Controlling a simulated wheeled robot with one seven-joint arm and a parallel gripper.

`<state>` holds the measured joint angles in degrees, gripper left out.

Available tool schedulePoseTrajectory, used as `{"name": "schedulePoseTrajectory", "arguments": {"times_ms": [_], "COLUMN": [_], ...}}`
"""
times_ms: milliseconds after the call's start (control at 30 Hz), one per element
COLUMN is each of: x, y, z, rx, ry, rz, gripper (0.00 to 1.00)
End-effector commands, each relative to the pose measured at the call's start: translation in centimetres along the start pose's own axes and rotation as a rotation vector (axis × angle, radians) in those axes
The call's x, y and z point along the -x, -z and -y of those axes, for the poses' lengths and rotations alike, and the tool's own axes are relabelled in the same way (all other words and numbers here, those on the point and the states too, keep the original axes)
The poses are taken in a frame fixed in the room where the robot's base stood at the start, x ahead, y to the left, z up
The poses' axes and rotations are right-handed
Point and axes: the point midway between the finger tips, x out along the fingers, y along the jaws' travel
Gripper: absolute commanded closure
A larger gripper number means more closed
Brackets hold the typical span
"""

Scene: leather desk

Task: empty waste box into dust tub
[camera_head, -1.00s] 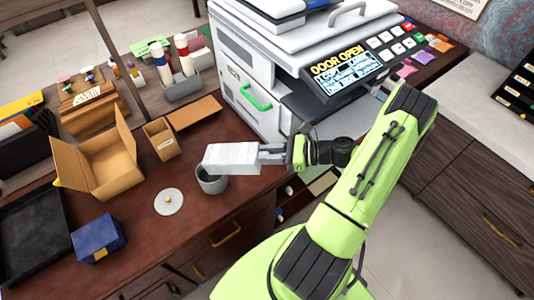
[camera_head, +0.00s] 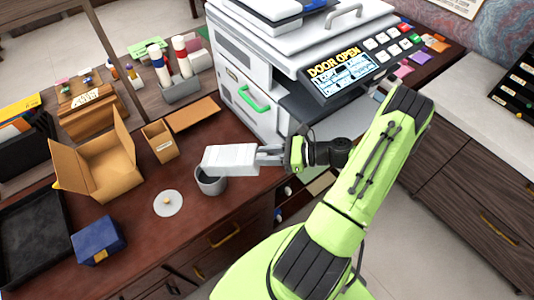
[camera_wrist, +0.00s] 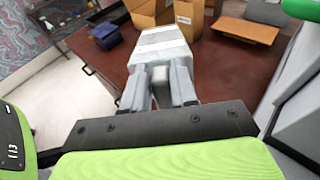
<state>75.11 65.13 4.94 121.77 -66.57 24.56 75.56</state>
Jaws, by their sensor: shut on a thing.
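My gripper (camera_head: 270,155) is shut on the waste box (camera_head: 230,158), a pale grey-white box. The box is held above the dust tub (camera_head: 211,184), a grey round tub on the desk, and hides part of its opening. In the wrist view the waste box (camera_wrist: 161,48) lies between the fingers (camera_wrist: 160,88). I cannot see the inside of the box or whether anything falls from it. A white round lid (camera_head: 168,203) with a small knob lies on the desk left of the tub.
An open cardboard box (camera_head: 106,172), a small brown box (camera_head: 160,141) and a blue box (camera_head: 98,240) stand on the desk to the left. A black tray (camera_head: 32,240) lies at far left. The large white machine (camera_head: 250,80) with a "DOOR OPEN" display stands behind my gripper.

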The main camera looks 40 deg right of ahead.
Motion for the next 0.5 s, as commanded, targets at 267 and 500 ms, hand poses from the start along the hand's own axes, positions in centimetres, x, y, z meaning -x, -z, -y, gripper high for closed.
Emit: {"name": "schedulePoseTrajectory", "arguments": {"times_ms": [267,500], "x": [0.01,0.25], "y": [-0.03,0.35], "z": [0.05,0.35], "rx": [0.001,-0.004], "ry": [0.001,0.012], "rz": [0.006,0.145], "gripper": [1.00,1.00]}}
